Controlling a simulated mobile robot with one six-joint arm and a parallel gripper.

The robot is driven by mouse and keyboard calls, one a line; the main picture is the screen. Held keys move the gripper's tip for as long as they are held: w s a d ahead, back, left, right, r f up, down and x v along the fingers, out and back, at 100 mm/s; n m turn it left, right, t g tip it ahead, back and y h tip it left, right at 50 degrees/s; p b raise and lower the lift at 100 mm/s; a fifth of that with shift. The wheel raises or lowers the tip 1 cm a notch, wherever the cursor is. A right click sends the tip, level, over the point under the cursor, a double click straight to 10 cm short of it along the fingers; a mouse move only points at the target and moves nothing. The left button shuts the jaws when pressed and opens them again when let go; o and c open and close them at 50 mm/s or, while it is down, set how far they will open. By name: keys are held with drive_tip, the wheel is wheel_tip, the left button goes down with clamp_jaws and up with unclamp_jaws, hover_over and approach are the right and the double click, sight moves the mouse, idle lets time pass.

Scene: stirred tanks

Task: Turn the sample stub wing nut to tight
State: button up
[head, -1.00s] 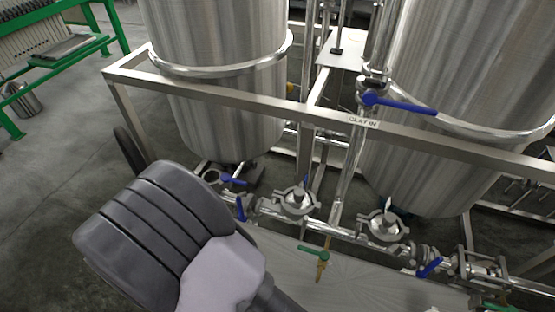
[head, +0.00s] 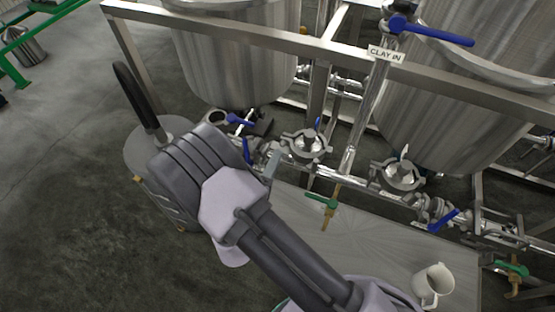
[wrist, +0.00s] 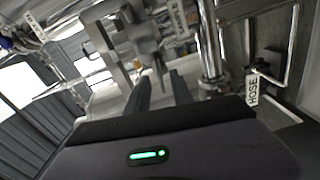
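In the wrist view, a grey metal winged piece (wrist: 148,45), which looks like the sample stub wing nut, stands just ahead of my gripper (wrist: 159,77). Its thin lower end points down toward the gap between my fingertips. The two dark fingers are apart with a gap between them. I cannot tell whether either finger touches the piece. In the head view my own arm hides most of my gripper and the wing nut.
Steel pipes with clamped round fittings (head: 306,145), blue valve handles (head: 443,220) and a green-handled tap (head: 322,202) run behind my arm. A steel frame rail (head: 250,42) crosses before two tanks. A white mug (head: 432,285) stands at lower right. A hose label (wrist: 253,90) shows in the wrist view.

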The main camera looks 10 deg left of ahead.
sight(282, 146)
drive_tip(key=shift+x, duration=1.1)
clamp_jaws()
drive_tip(key=shift+m, duration=0.3)
drive_tip(key=shift+a+m, duration=0.1)
drive_tip(key=shift+m, duration=7.8)
